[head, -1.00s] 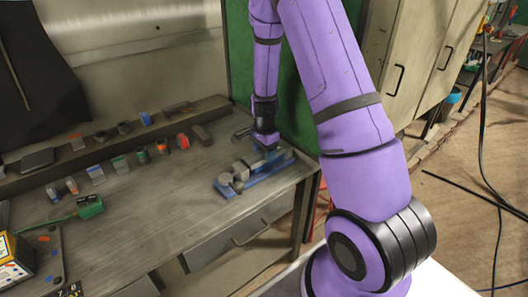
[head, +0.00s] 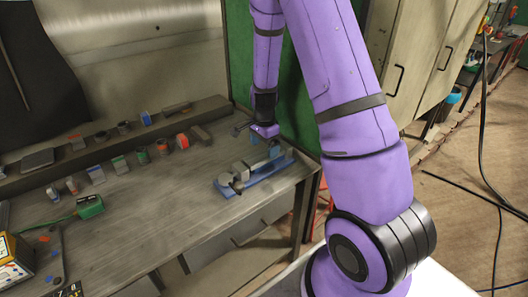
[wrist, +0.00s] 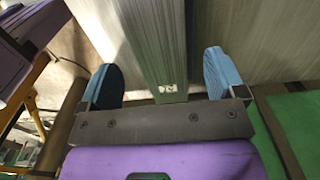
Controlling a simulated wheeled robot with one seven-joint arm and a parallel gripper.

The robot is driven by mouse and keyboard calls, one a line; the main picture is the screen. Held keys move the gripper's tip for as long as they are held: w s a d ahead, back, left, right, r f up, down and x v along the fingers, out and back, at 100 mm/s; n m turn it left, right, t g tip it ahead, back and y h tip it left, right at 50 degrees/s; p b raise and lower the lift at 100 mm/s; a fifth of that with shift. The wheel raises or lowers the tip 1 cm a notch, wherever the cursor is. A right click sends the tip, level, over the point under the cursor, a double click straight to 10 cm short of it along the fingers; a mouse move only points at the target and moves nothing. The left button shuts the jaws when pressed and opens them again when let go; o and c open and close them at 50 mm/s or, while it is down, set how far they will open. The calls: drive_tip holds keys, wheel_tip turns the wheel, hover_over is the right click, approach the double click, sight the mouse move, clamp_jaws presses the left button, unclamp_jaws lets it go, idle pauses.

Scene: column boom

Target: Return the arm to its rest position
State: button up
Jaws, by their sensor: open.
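My purple arm reaches over the workbench in the head view. My gripper (head: 264,145) hangs above the back right part of the bench, behind and above a blue fixture. In the wrist view, my gripper (wrist: 165,85) shows two blue finger pads spread wide apart. A grey-green ribbed surface fills the view between and beyond the pads. I see nothing held between them.
The workbench (head: 150,225) carries a blue fixture with grey parts (head: 255,178) near its right end. Several small parts line a dark raised ledge (head: 60,172). A green panel (head: 290,105) stands close behind my gripper. Pale cabinets (head: 430,60) are at the right.

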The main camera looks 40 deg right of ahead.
wheel_tip(320, 180, up, 8)
idle(0.4)
drive_tip(key=s+a+r+n+t, duration=0.1)
drive_tip(key=s+a+r+n, duration=0.35)
drive_tip(key=r, duration=0.45)
drive_tip(key=s+a+r+n+t, duration=0.2)
drive_tip(key=s+a+r+n, duration=0.3)
drive_tip(key=r, duration=0.4)
drive_tip(key=s+a+r+n+t, duration=0.1)
drive_tip(key=s+r+n, duration=0.2)
drive_tip(key=s, duration=0.5)
drive_tip(key=s+a+r+n+t, duration=0.1)
drive_tip(key=s+r+n, duration=0.3)
drive_tip(key=s, duration=0.5)
drive_tip(key=shift+a+n, duration=0.55)
drive_tip(key=shift+a, duration=0.25)
